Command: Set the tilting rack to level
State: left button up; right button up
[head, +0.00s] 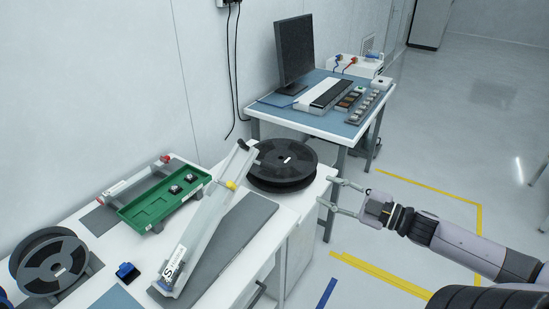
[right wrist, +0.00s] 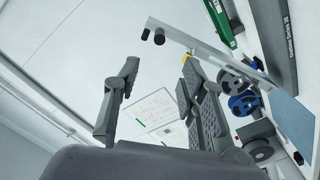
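A long pale rack (head: 205,222) stands tilted on the bench, its far end raised and its near, labelled end low. It has a yellow knob (head: 231,185) partway along and a dark knob at its raised end. In the right wrist view, a white bar with dark knobs (right wrist: 210,52), seemingly this rack, passes beyond the fingers. My right gripper (head: 330,192) is open and empty, to the right of the rack's raised end and apart from it. Its spread fingers also show in the right wrist view (right wrist: 160,72). My left gripper is not in view.
A small blue item (head: 127,272) lies in front. A monitor table (head: 330,121) stands behind; floor at right is clear.

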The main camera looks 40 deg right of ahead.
aim_at(281, 170)
jog(key=x, duration=0.9)
jog(key=p+x, duration=0.1)
jog(key=x, duration=0.4)
jog(key=shift+w+a+r, duration=0.25)
jog(key=shift+a+r, duration=0.05)
jog(key=shift+p+x, duration=0.35)
jog(key=shift+x, duration=0.85)
jog(key=shift+f, duration=0.15)
grip_shut()
